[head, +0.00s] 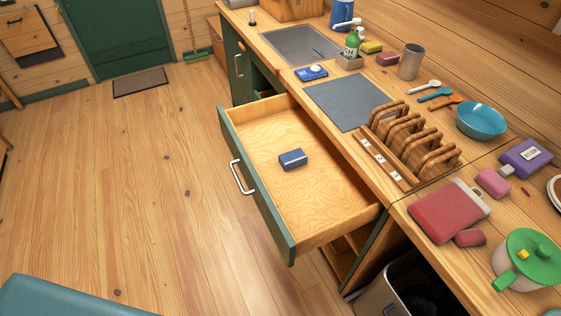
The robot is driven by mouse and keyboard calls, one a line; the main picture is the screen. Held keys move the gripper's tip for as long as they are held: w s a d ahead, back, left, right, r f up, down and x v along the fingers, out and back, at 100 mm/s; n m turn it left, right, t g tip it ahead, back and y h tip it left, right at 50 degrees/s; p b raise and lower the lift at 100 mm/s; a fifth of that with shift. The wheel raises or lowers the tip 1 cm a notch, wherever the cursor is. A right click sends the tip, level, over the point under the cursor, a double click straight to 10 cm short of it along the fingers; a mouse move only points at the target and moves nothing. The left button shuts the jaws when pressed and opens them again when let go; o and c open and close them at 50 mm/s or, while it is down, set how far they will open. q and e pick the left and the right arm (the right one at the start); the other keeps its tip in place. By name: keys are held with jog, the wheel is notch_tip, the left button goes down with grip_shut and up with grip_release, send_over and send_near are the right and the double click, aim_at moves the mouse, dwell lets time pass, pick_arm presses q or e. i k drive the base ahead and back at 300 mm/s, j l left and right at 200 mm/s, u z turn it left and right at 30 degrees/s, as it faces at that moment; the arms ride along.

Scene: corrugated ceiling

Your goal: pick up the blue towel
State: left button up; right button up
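A small dark blue block-shaped item (293,159) lies alone in the open drawer (262,125), near its middle. It may be the folded blue towel, but it is too small to tell. A blue item with a white round part (311,72) lies on the counter behind the drawer, beside a grey mat. Neither of my grippers shows in the head view.
The drawer sticks out from the wooden counter (400,205) over clear floor (130,190). A bin (385,290) is below.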

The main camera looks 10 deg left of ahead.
aim_at(292, 159)
jog(key=i+j+z, duration=0.15)
jog(key=j+z, duration=0.25)
jog(key=i+j+z, duration=0.1)
jog(key=j+z, duration=0.3)
jog(key=l, duration=0.1)
